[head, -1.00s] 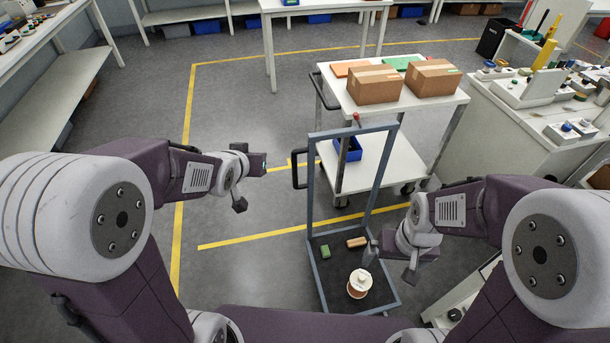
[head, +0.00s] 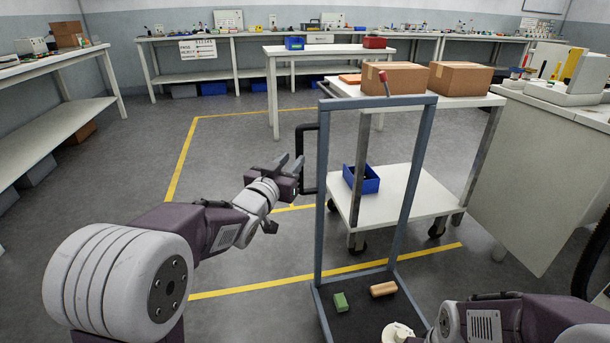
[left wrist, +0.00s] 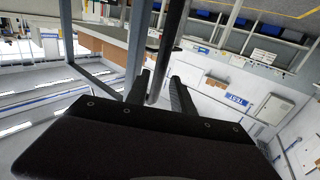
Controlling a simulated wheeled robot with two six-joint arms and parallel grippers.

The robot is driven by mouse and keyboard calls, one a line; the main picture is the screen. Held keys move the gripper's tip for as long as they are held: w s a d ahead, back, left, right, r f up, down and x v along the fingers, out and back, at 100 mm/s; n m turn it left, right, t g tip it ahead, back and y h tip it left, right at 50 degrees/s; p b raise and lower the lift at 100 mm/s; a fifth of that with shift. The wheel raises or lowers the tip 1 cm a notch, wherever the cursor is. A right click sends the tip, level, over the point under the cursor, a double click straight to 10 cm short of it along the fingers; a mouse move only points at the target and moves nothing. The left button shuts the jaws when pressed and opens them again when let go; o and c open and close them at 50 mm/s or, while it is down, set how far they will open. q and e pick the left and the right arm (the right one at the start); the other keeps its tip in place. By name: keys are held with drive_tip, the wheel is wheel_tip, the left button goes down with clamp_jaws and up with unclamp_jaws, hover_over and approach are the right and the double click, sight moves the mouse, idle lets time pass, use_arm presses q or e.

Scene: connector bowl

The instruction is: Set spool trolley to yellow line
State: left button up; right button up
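The spool trolley (head: 427,150) has an upright blue-grey frame and a dark base. On the base are a green block (head: 340,302), a tan cylinder (head: 383,289) and a pale spool (head: 396,333), cut off by the picture edge. A yellow line (head: 250,287) crosses the floor just beyond the base and passes behind the frame. A black handle (head: 301,165) juts left, seemingly from the frame's left post. My right gripper is out of view.
A white cart (head: 405,190) with cardboard boxes (head: 392,78) and a blue bin (head: 361,179) stands close behind the trolley. A white cabinet (head: 540,165) is at right. Open floor (head: 225,200) lies left, inside another yellow line (head: 180,160).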

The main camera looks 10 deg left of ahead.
sight(302, 149)
use_arm(q)
drive_tip(key=shift+w, duration=0.1)
drive_tip(key=w+b, duration=0.1)
drive_tip(key=w, duration=0.1)
drive_tip(key=w+d, duration=0.1)
drive_tip(key=w, duration=0.2)
drive_tip(key=w+b, duration=0.1)
drive_tip(key=w, duration=0.2)
drive_tip(key=shift+d+f+b, duration=0.1)
drive_tip(key=shift+d+b, duration=0.15)
drive_tip(key=shift+b, duration=0.05)
drive_tip(key=shift+w+d, duration=0.1)
drive_tip(key=shift+w, duration=0.25)
clamp_jaws()
idle(0.7)
